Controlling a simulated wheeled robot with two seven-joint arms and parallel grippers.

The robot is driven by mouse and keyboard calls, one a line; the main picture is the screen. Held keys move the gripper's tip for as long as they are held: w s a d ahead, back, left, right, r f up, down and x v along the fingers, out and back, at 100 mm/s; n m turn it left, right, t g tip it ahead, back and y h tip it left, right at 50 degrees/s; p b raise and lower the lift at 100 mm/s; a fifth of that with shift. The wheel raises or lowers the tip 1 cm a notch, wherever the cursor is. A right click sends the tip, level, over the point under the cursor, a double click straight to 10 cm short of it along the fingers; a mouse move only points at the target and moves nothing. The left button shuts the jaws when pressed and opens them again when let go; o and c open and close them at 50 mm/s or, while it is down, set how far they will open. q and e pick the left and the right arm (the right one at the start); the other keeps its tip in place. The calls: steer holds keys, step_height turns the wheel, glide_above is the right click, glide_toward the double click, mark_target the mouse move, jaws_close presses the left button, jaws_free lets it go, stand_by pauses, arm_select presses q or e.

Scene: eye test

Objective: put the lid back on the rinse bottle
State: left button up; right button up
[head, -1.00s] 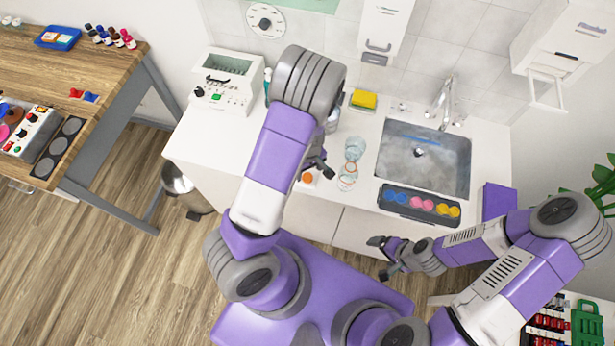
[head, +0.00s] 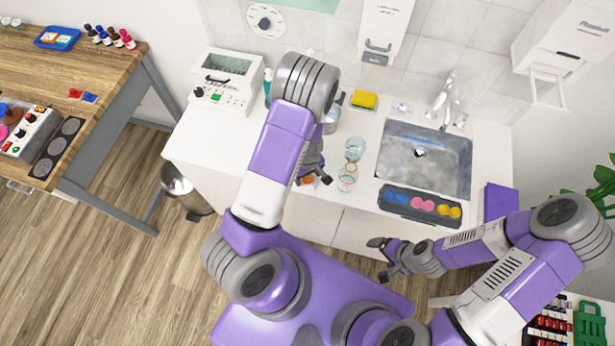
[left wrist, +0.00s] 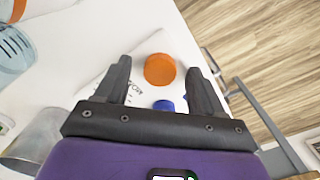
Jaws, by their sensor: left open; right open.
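An orange round lid (left wrist: 160,69) lies on a white printed sheet (left wrist: 125,78) on the counter. A blue round piece (left wrist: 163,105) is beside it. My left gripper (left wrist: 158,75) is open above the lid, its fingers on either side; I cannot tell whether they touch it. In the head view my left gripper (head: 314,178) partly covers the lid (head: 308,180). My right gripper (head: 381,258) is open and empty in front of the counter. I cannot tell for certain which vessel is the rinse bottle; a teal bottle (head: 267,82) stands behind my left arm.
Two clear glasses (head: 355,150) stand right of my left gripper. A yellow sponge (head: 363,100) is at the back. A metal vessel (left wrist: 35,140) is nearby.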

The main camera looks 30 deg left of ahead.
mark_target(308, 177)
arm_select(q)
steer(key=c, duration=1.1)
steer(key=shift+r, duration=0.1)
step_height(308, 177, up, 10)
steer(key=shift+f+p, duration=0.1)
steer(key=shift+p, duration=1.05)
